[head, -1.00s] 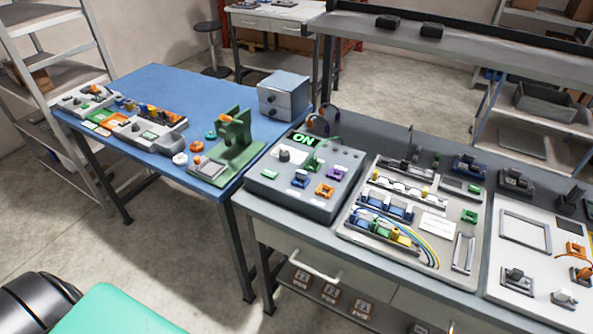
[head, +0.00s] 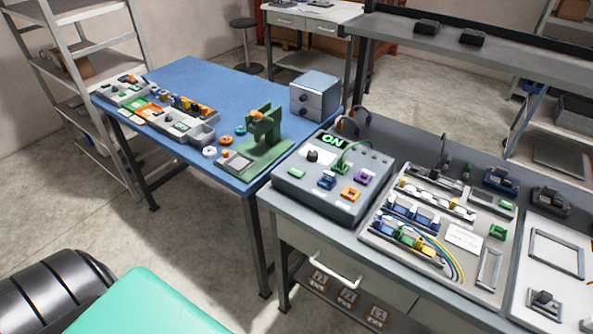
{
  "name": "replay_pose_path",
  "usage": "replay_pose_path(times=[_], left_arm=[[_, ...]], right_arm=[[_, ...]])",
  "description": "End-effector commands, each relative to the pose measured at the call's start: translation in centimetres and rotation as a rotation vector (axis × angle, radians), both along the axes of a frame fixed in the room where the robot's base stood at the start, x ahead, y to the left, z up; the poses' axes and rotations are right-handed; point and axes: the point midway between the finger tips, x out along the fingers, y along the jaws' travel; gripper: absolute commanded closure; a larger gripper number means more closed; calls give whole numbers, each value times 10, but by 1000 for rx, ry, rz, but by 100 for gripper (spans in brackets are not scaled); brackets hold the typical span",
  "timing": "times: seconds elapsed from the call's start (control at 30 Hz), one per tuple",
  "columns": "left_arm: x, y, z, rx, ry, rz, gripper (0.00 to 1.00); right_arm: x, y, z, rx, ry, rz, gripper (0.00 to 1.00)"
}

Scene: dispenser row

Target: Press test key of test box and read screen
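The test box (head: 333,180) is a grey box with a sloped top on the near left end of the grey bench. Its screen (head: 334,141) shows green "ON" lettering. On its top are a dark knob (head: 312,156), a green key or block (head: 296,173), and blue, orange and purple connector blocks. A green cable arches over its top near the screen. I cannot tell which part is the test key. Neither of my grippers is in view.
A wiring panel (head: 462,238) lies right of the test box. Open floor (head: 200,255) lies in front of the blue table.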

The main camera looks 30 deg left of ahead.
Motion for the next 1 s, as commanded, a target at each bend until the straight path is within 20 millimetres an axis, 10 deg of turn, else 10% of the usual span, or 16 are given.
replay_pose_path(times=[0.1, 1.0], left_arm=[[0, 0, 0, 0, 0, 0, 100], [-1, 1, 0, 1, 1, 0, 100]], right_arm=[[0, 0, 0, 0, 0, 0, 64], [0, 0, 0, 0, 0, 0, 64]])
